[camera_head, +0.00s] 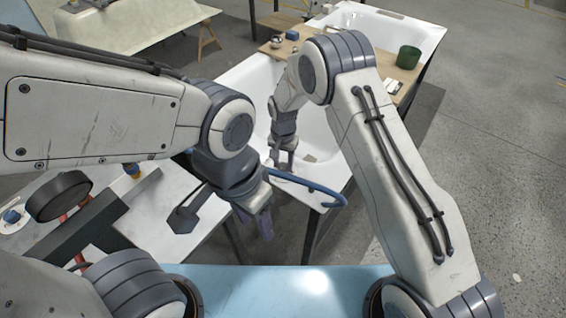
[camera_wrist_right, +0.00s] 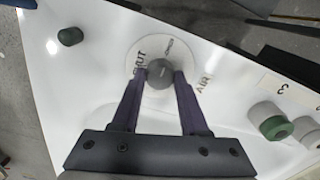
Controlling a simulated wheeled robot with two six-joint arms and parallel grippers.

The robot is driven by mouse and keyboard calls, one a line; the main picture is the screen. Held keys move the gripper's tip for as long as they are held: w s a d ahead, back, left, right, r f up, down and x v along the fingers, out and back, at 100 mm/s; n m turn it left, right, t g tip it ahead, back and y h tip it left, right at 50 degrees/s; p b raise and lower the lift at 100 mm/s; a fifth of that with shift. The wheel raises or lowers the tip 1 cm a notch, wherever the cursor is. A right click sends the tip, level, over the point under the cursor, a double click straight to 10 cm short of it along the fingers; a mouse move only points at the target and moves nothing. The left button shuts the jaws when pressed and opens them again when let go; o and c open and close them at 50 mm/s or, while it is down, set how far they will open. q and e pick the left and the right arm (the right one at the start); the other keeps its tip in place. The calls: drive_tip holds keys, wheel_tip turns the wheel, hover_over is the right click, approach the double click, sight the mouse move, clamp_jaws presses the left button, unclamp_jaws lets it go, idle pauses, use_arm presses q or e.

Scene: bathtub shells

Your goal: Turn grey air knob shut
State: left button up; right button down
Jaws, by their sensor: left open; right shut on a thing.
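The grey air knob (camera_wrist_right: 160,73) sits on a round pale plate (camera_wrist_right: 133,55) on a white glossy surface, in the right wrist view. The word AIR is printed beside it. Two other words on the plate are partly hidden or hard to read. My right gripper (camera_wrist_right: 161,78) has its two purple fingers on either side of the knob, shut on it. In the head view my right gripper (camera_head: 282,163) reaches down at the white tub (camera_head: 325,140), and the knob cannot be made out there. My left gripper (camera_head: 258,220) is open and apart from the knob, lower in the head view.
A dark green knob (camera_wrist_right: 70,36) and a green-and-grey knob (camera_wrist_right: 272,122) stand on the same white surface. A wooden board (camera_head: 390,68) with a green pot (camera_head: 408,57) crosses the tub's far end.

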drive_tip(key=n+b, duration=0.1)
drive_tip(key=n, duration=0.3)
drive_tip(key=n+b, duration=0.1)
drive_tip(key=n, duration=0.3)
drive_tip(key=shift+n, duration=0.4)
drive_tip(key=n, duration=0.4)
drive_tip(key=shift+a+b, duration=0.1)
drive_tip(key=shift+b, duration=0.3)
drive_tip(key=shift+w+r+n, duration=0.1)
drive_tip(key=shift+n, duration=2.2)
drive_tip(key=shift+c, duration=2.1)
unclamp_jaws()
